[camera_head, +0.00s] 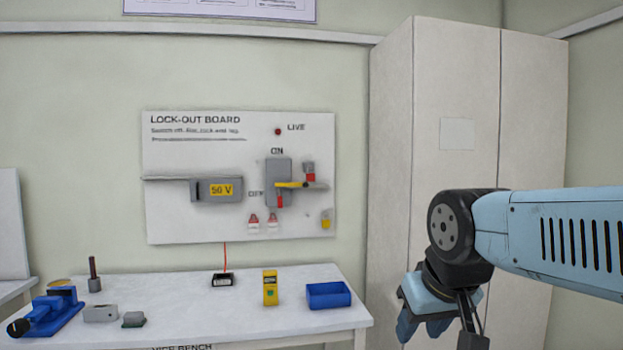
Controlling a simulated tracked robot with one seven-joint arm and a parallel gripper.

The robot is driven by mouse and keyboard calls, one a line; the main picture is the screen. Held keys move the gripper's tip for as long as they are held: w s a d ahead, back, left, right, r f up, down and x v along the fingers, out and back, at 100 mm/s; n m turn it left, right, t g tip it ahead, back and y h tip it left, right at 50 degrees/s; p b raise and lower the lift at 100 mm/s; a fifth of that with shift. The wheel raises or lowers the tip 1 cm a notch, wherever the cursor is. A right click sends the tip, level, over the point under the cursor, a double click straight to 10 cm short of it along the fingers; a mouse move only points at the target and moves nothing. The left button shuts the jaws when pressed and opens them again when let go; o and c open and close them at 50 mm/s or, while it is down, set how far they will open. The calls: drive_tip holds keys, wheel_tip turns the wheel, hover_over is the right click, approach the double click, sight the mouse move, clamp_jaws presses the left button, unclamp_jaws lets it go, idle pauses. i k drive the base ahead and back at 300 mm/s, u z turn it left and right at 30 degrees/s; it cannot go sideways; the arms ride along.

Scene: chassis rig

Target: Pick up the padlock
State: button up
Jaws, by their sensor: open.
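A small yellow thing with a grey top, which looks like the padlock (326,222), hangs at the lower right of the white lock-out board (190,165) on the wall. It is small in view, so its shackle is not clear. My gripper (438,330) is at the lower right, in front of the tall cabinet and well to the right of the padlock and nearer to me. It is open and I see nothing held in it. My wrist hides part of it.
The board carries a grey switch (278,183) with a yellow handle, a grey 50 V box (217,190) and two red-and-white tags (263,222). Below, the bench (190,305) holds a blue vice (45,312), a yellow meter (270,288) and a blue bin (328,295). A tall cabinet (435,110) stands right.

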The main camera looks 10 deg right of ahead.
sight(310, 177)
drive_tip(key=i, duration=1.6)
drive_tip(key=u, duration=0.05)
